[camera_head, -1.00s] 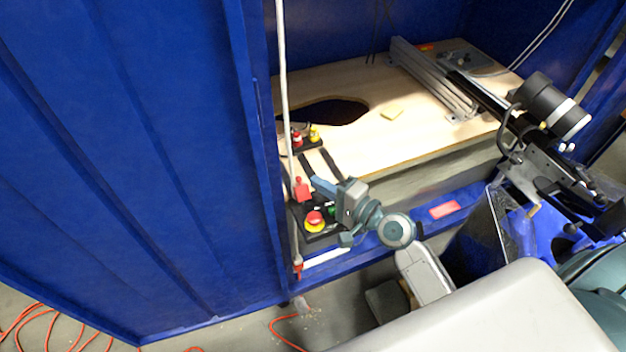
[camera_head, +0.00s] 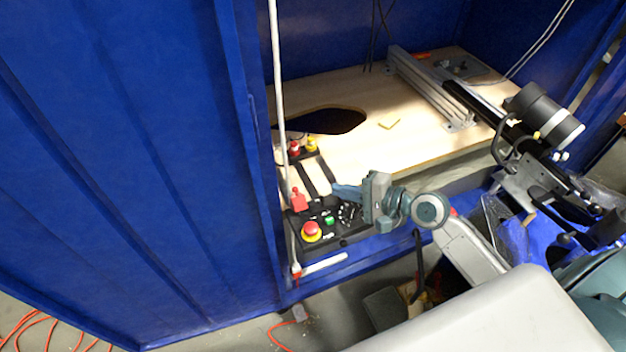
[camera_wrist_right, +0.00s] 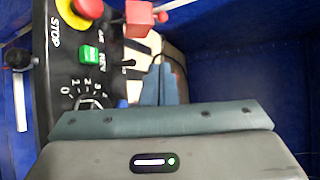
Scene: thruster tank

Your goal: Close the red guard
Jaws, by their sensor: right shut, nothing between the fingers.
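The red guard (camera_head: 298,200) stands at the upper left of the black control panel (camera_head: 345,238), close to the blue doorpost. It also shows at the top of the right wrist view (camera_wrist_right: 139,18), a red block with a red lever beside it. I cannot tell for sure whether it is raised or closed. My right gripper (camera_head: 338,190) points left toward the guard, a short way to its right, apart from it. Its blue fingers are together and empty; they also show in the right wrist view (camera_wrist_right: 158,85). My left gripper is not in view.
A red and yellow stop button (camera_head: 311,231) and a green button (camera_head: 328,219) lie near the guard. A rotary dial (camera_wrist_right: 88,103) sits beside them. A white pole (camera_head: 278,100) rises at the left. A wooden board (camera_head: 430,145) lies behind.

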